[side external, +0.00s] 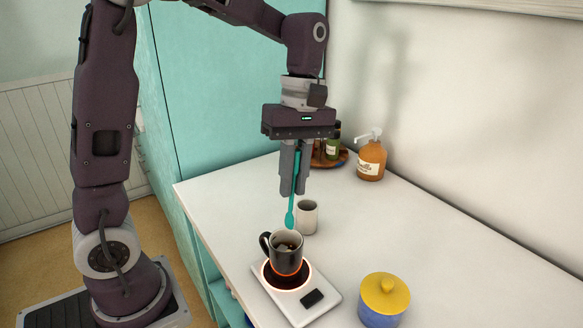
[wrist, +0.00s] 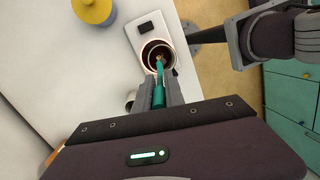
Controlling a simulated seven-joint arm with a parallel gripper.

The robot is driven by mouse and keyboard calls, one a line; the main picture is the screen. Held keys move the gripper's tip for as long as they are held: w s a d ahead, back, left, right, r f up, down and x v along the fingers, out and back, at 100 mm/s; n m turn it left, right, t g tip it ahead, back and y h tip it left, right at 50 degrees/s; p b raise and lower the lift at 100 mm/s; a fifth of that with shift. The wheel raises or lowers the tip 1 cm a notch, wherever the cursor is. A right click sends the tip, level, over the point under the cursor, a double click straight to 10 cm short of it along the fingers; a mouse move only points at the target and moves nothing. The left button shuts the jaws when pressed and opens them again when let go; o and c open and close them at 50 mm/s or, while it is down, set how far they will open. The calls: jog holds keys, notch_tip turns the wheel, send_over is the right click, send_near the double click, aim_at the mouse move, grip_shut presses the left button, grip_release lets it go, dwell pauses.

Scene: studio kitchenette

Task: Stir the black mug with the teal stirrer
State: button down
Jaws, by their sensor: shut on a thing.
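The black mug (side external: 286,255) stands upright on a white warmer plate (side external: 309,312) with a glowing ring, its handle to the left. Some light pieces and dark contents show inside it. My gripper (side external: 293,190) is shut on the teal stirrer (side external: 290,212), which hangs down with its paddle end lowest. In the side view the paddle's tip is just above the mug's far rim. In the wrist view the stirrer (wrist: 160,75) reaches from between the fingers (wrist: 158,92) over the mug's opening (wrist: 158,52). I cannot tell whether its tip is inside the mug.
A white cup (side external: 307,218) stands close behind the mug. A blue pot with a yellow lid (side external: 384,298) is at the front right. An orange pump bottle (side external: 371,159) and a round tray with bottles (side external: 345,158) are at the back.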

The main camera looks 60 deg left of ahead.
aim_at(287, 225)
jog(key=f, duration=0.5)
jog(key=s+f, duration=0.1)
jog(key=f, duration=0.2)
jog(key=shift+s+d+f, duration=0.1)
jog(key=shift+d, duration=0.25)
jog(key=shift+s+f, duration=0.25)
jog(key=shift+f, duration=0.15)
jog(key=shift+w+a+r, duration=0.25)
jog(key=shift+a, duration=0.2)
jog(key=shift+d, duration=0.45)
dwell(0.6)
jog(key=shift+a, duration=0.15)
